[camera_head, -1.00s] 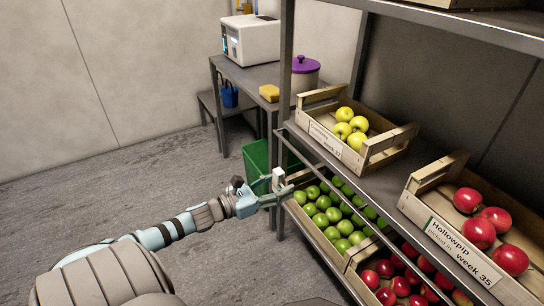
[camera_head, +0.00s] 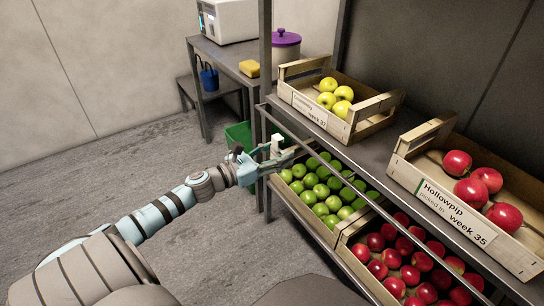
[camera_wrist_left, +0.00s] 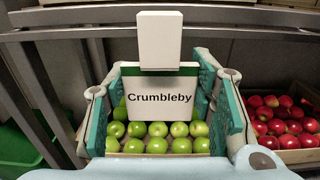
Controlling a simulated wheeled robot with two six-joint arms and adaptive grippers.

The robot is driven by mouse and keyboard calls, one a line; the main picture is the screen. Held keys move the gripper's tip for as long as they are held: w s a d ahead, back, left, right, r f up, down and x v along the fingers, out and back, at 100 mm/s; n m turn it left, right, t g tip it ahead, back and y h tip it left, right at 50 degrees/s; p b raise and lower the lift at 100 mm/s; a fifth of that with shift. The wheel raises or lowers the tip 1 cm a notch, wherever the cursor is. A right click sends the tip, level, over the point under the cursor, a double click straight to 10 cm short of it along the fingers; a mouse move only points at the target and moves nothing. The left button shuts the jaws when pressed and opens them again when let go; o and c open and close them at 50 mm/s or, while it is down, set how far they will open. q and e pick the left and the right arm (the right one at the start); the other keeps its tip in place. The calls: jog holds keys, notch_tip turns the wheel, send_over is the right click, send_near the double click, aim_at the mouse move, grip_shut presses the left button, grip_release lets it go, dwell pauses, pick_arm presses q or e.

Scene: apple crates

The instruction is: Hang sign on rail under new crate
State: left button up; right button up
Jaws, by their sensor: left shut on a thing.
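My left gripper (camera_head: 268,162) is shut on a white sign (camera_head: 277,143), near the shelf's front left corner. In the left wrist view the sign (camera_wrist_left: 162,99) is upright between the fingers (camera_wrist_left: 160,108), reads "Crumbleby", and has a white block on top. That block overlaps the metal rail (camera_wrist_left: 235,31) in the picture; I cannot tell if they touch. In the head view the rail (camera_head: 327,160) runs along the shelf front. Above it stands a wooden crate (camera_head: 308,107) of yellow apples, labelled "week 37". My right gripper is not in view.
Below are crates of green apples (camera_head: 318,192) and red apples (camera_head: 400,265). A "Hollowpip" crate (camera_head: 450,215) stands right on the upper shelf. A shelf post (camera_head: 266,70) and a green bin (camera_head: 238,135) are near my gripper. The floor at left is clear.

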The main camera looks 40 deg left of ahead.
pick_arm(q)
jog(key=shift+f+p+x, duration=0.2)
jog(key=shift+p+x, duration=0.2)
jog(key=shift+x, duration=0.9)
jog(key=shift+f+p+x, duration=0.2)
jog(key=shift+p+x, duration=0.2)
jog(key=shift+x, duration=0.9)
jog(key=o, duration=1.2)
jog(key=shift+d, duration=0.1)
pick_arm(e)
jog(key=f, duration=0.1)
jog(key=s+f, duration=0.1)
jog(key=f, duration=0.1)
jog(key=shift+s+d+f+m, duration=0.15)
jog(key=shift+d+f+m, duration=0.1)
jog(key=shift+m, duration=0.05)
pick_arm(q)
jog(key=v, duration=1.2)
